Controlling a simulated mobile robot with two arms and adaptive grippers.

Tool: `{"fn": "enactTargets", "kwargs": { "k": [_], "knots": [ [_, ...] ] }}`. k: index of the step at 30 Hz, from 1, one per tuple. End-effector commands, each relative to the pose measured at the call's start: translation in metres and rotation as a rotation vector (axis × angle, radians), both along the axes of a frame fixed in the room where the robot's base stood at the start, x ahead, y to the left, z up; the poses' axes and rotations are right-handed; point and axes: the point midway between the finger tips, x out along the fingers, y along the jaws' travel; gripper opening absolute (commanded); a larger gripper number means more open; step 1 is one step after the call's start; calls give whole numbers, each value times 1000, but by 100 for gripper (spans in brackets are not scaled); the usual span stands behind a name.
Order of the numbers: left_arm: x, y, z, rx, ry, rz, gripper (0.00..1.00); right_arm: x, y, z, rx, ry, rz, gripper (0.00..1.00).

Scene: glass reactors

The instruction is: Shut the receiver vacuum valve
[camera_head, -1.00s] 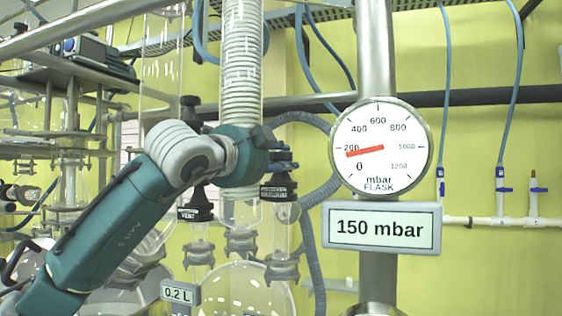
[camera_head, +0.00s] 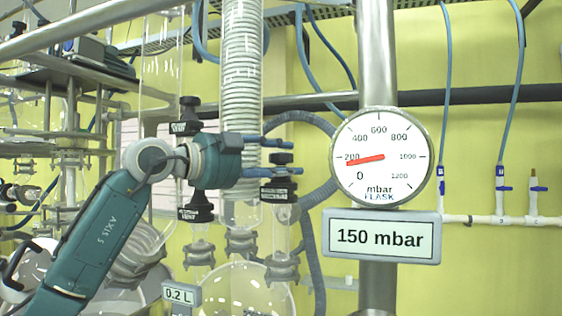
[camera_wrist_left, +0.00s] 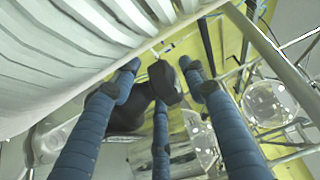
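A black valve knob (camera_head: 281,159) with a dark label tops the right glass neck of the receiver. The label is too small to read surely; a "VENT" label marks the black valve (camera_head: 199,205) to its left. My left gripper (camera_head: 293,157) comes in from the left, its blue fingers spread, one above the other, at the right knob's height. In the left wrist view a black knob (camera_wrist_left: 166,82) shows between and beyond the open fingers (camera_wrist_left: 160,85). Contact cannot be told. My right gripper is out of view.
The round gauge (camera_head: 380,157) and its "150 mbar" display (camera_head: 381,237) stand close to the right of the fingers. A ribbed glass column (camera_head: 241,70) rises by the gripper. Another black valve (camera_head: 188,112) stands behind the gripper. Glass flask (camera_head: 245,290) below.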

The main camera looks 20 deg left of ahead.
Motion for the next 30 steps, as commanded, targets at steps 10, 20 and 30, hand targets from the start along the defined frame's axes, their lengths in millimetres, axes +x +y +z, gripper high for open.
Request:
{"fn": "enactTargets", "kwargs": {
  "k": [10,20,30],
  "knots": [
    [-4,4,2,-2,-5,2,46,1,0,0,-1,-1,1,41],
    [-53,39,1,0,-5,5,46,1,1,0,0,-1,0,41],
    [-95,66,1,-2,-2,2,46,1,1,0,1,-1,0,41]
  ]
}}
